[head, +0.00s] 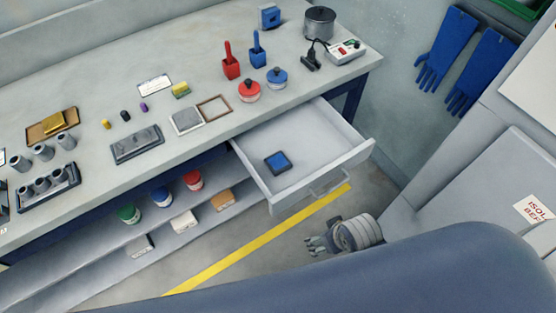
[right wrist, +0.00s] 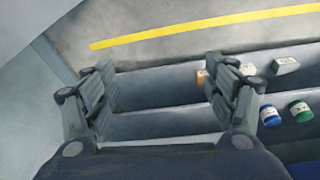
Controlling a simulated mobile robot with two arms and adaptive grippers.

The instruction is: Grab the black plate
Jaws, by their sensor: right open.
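I cannot pick out a plainly black plate. A small dark square piece with a blue top (head: 278,163) lies in the open drawer (head: 352,154). A dark grey rectangular slab (head: 137,145) lies on the bench top. My right gripper (head: 312,244) is low in front of the drawer, apart from it and from both pieces. In the right wrist view (right wrist: 160,90) its two fingers are spread with nothing between them. My left gripper is not in view.
Jars stand on the shelf under the bench (head: 75,273), beside the drawer. Red and blue brushes, small round pots, metal cylinders and trays crowd the bench top (head: 205,60). A grey cabinet (head: 480,180) stands right. Floor with a yellow line (head: 255,240) is clear.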

